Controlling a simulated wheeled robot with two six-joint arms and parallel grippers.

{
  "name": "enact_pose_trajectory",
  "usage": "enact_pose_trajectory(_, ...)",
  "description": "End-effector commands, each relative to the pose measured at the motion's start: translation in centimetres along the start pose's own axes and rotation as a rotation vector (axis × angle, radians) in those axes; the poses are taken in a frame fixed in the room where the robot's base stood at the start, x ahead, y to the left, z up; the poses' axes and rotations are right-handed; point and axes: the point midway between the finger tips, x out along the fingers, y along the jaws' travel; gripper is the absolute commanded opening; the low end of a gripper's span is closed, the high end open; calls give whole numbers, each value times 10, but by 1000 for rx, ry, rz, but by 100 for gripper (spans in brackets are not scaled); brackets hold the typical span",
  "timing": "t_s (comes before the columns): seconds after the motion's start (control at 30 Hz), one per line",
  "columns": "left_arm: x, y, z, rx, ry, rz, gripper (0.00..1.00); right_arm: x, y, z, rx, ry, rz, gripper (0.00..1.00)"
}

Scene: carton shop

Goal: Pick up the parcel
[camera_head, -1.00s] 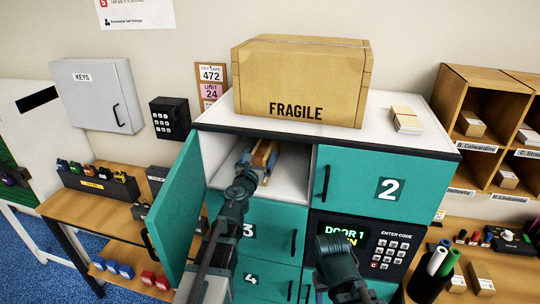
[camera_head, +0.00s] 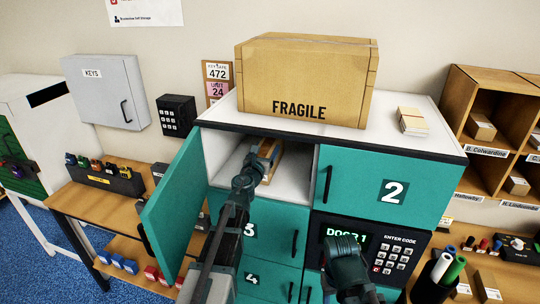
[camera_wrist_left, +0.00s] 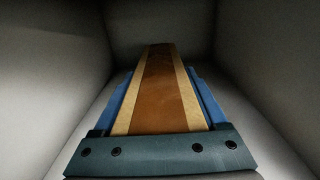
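The parcel (camera_head: 266,147) is a narrow tan box with a brown stripe along its top. It lies inside the open compartment (camera_head: 300,168) at the upper left of the teal locker. In the left wrist view the parcel (camera_wrist_left: 163,95) points away from me toward the back wall. My left gripper (camera_head: 270,153) reaches into the compartment. In the left wrist view its blue fingers (camera_wrist_left: 163,88) flank the parcel closely, with no clear gap. My right arm shows in front of the keypad, but its gripper fingers are not visible.
The open teal door (camera_head: 175,205) stands left of my left arm. A large FRAGILE carton (camera_head: 305,82) and a small stack of cards (camera_head: 412,121) rest on the locker top. A keypad panel (camera_head: 393,250) is at the lower right. Wooden pigeonholes (camera_head: 470,85) stand at the right.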

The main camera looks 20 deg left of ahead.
Motion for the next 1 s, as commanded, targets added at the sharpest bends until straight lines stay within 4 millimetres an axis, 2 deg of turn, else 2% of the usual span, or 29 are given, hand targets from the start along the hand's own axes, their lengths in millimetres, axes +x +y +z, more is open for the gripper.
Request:
enact_pose_trajectory(0.03, 0, 0, 0, 0, 0, 0, 64, 0, 0, 0, 0, 0, 0, 50)
enact_pose_trajectory(0.3, 0, 0, 0, 0, 0, 0, 15, 0, 0, 0, 0, 0, 0, 50)
enact_pose_trajectory(0.4, 0, 0, 0, 0, 0, 0, 0, 0, 0, 0, 0, 0, 0, 50)
enact_pose_trajectory(0.77, 0, 0, 1, 0, 0, 0, 0, -1, 0, 0, 0, 0, 0, 50)
enact_pose_trajectory(1.0, 1, -4, 11, 0, 0, 0, 0, -11, 1, 1, -1, 0, 0, 50)
